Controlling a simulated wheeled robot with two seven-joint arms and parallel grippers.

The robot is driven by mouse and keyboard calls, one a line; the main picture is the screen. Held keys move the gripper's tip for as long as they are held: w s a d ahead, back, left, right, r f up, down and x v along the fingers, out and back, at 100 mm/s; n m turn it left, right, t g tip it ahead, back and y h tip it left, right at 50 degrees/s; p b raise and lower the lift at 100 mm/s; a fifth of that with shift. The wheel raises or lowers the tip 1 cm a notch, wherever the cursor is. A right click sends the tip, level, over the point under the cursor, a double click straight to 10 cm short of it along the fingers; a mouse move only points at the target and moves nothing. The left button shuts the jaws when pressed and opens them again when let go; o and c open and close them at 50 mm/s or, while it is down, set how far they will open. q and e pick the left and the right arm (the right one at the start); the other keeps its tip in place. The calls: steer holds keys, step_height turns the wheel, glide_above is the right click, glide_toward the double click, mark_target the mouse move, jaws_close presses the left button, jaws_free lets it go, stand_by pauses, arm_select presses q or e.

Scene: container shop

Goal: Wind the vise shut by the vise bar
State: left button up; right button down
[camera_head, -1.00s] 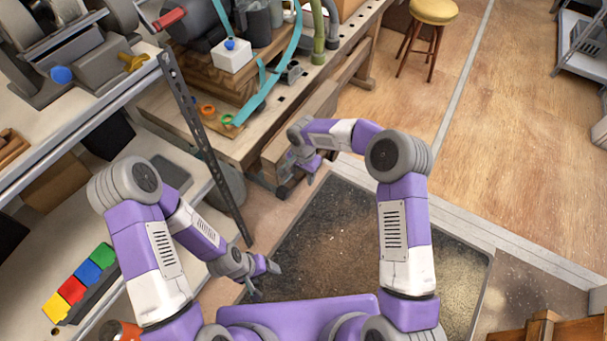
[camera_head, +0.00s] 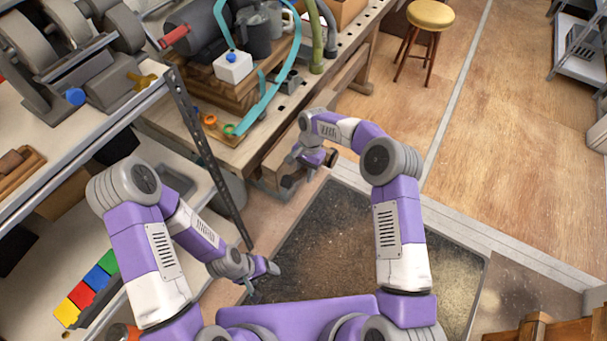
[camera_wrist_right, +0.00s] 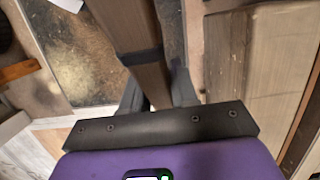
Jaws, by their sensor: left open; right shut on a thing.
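The wooden vise (camera_head: 270,174) sits at the near front of the workbench, and my right arm partly covers it. A pale wooden block, likely its jaw, fills the right of the right wrist view (camera_wrist_right: 258,65). My right gripper (camera_head: 302,162) is at the vise front, shut on the vise bar. In the right wrist view the brown bar (camera_wrist_right: 126,28) with a dark band runs between the fingers (camera_wrist_right: 156,96). The gap between the vise jaws is hard to make out. My left gripper (camera_head: 263,281) is open and empty, low over the dark mat.
The workbench (camera_head: 228,152) carries a white box (camera_head: 233,68), mugs and a turquoise strap. A metal shelf post (camera_head: 205,150) stands between my left arm and the bench. A yellow stool (camera_head: 430,15) is farther back.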

steer(key=shift+w+d+r+g+y, duration=0.3)
steer(key=shift+w+d+r, duration=0.15)
steer(key=shift+r, duration=0.25)
steer(key=shift+w+d+r+g+y, duration=0.25)
steer(key=shift+w+r+g+y, duration=0.05)
steer(key=shift+w+r+g, duration=0.15)
steer(key=shift+w+d+r+g+b, duration=0.25)
steer(key=shift+w+d+r+b, duration=0.1)
steer(key=shift+w+r, duration=0.1)
steer(key=shift+r+y, duration=0.25)
steer(key=shift+y, duration=0.05)
steer(key=shift+r, duration=0.1)
